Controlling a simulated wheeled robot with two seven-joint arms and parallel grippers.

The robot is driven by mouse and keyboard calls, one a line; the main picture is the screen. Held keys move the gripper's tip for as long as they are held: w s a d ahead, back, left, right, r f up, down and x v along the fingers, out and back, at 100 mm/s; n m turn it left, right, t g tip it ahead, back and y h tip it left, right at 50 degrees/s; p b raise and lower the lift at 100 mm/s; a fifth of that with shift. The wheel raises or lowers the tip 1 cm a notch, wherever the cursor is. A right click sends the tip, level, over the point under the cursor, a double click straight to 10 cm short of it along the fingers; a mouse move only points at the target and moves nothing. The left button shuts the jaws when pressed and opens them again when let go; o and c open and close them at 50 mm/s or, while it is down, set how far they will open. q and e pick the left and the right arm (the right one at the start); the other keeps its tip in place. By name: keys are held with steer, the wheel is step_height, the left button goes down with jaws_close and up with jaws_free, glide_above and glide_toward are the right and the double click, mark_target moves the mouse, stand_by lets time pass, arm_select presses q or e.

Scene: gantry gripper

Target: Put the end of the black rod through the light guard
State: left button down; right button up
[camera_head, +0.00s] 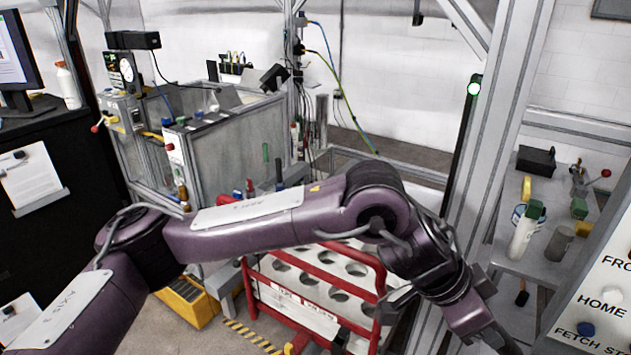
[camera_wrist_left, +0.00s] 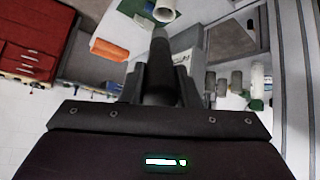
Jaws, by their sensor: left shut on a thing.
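My left gripper (camera_wrist_left: 160,82) is shut on a black rod (camera_wrist_left: 160,70) in the left wrist view. The rod stands between the two fingers, with its greyer end pointing away from my palm. In the head view my left arm runs from the left to the lower right, and its wrist drops out at the bottom edge, so the fingers and rod are hidden there. A slim black upright bar with a lit green-white lamp, which looks like the light guard (camera_head: 466,125), stands against the metal frame post. The rod's end is not seen in it. My right gripper is not in view.
A red rack with round holes (camera_head: 328,270) stands below my arm. A grey-framed machine enclosure (camera_head: 235,140) is behind it. A shelf with bottles and tools (camera_head: 530,255) and a button panel (camera_head: 600,300) are at the right. A yellow-black box (camera_head: 187,303) sits on the floor.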

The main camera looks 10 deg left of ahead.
arm_select(q)
steer(key=r, duration=0.2)
steer(key=d+r+h, duration=0.1)
steer(key=r, duration=0.1)
steer(key=r+h, duration=0.1)
steer(key=r, duration=0.1)
steer(key=shift+w+d+n+t+p, duration=0.25)
steer(key=shift+w+n+t+p, duration=0.05)
steer(key=shift+w, duration=0.1)
steer(key=w+a+r+n+t+h+p, duration=0.1)
steer(key=w+a+r+n+t+h, duration=0.1)
steer(key=w+a+r+n+t, duration=0.45)
steer(key=w+a+n+t+y, duration=0.2)
steer(key=a+t, duration=0.1)
steer(key=a, duration=0.4)
steer(key=w+a+f+n+t+y+p, duration=0.1)
steer(key=w+a+t+y, duration=0.1)
steer(key=a, duration=0.6)
steer(key=w+a+f+n+t+y, duration=0.1)
steer(key=w+a+n+t+y, duration=0.1)
steer(key=a+t, duration=0.2)
steer(key=a, duration=0.3)
steer(key=shift+w+a+n+p, duration=0.25)
steer(key=shift+n+p, duration=0.05)
steer(key=shift+n, duration=0.05)
